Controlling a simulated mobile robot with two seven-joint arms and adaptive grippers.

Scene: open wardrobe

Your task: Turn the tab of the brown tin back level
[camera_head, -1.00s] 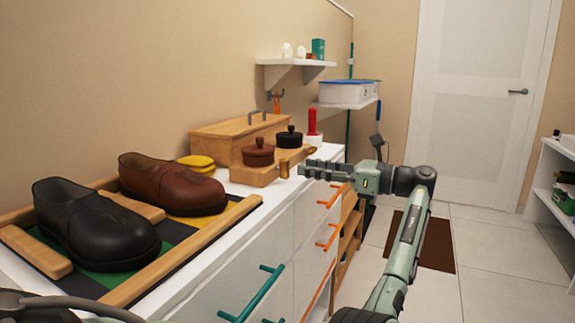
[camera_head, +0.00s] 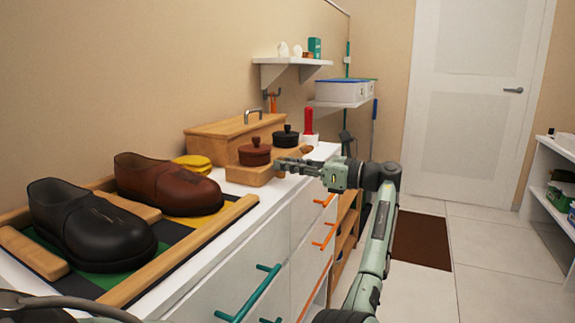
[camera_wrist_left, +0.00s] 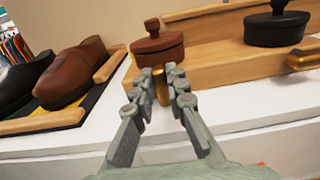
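The brown tin (camera_head: 255,152), round with a knobbed lid, sits on a light wooden stand (camera_head: 247,175) on the white cabinet top. It also shows in the left wrist view (camera_wrist_left: 158,48). Its brass tab (camera_wrist_left: 160,88) stands upright on the stand's front face, below the tin. In the head view the gripper hides this tab. My left gripper (camera_head: 283,165) points at the stand's front. In the left wrist view its two fingers (camera_wrist_left: 159,75) are apart, one on each side of the tab. Firm contact with the tab cannot be made out. My right gripper is not in view.
A black tin (camera_head: 285,137) stands beside the brown one, with another brass tab (camera_wrist_left: 303,61) lying roughly level below it. A wooden box (camera_head: 235,135) is behind. Shoes (camera_head: 165,185) stand to the left. Drawer handles (camera_head: 250,292) stick out of the cabinet front.

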